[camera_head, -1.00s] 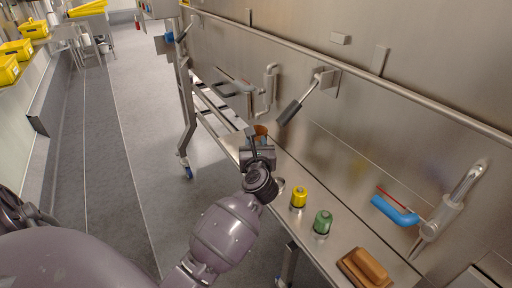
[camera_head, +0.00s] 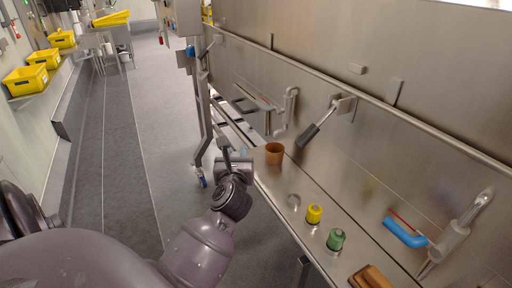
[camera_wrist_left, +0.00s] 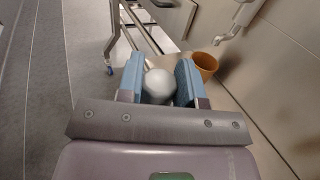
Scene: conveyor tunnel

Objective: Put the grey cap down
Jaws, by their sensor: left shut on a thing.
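My left gripper (camera_head: 232,158) is beside the steel ledge (camera_head: 335,213), over its near edge or the floor side. In the left wrist view its blue fingers (camera_wrist_left: 158,78) are shut on the grey cap (camera_wrist_left: 157,88), a pale rounded piece. In the head view the gripper hides the cap. A brown cup (camera_head: 274,155) stands upright on the ledge to the right of the gripper, apart from it. The cup also shows in the left wrist view (camera_wrist_left: 206,64). My right gripper is in neither view.
On the ledge stand a small silvery round thing (camera_head: 294,201), a yellow-capped piece (camera_head: 314,214), a green-capped piece (camera_head: 336,239) and a brown wooden-looking block (camera_head: 371,279). A blue-handled tool (camera_head: 405,233) and a black-handled lever (camera_head: 317,127) are at the wall. Grey floor lies to the left.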

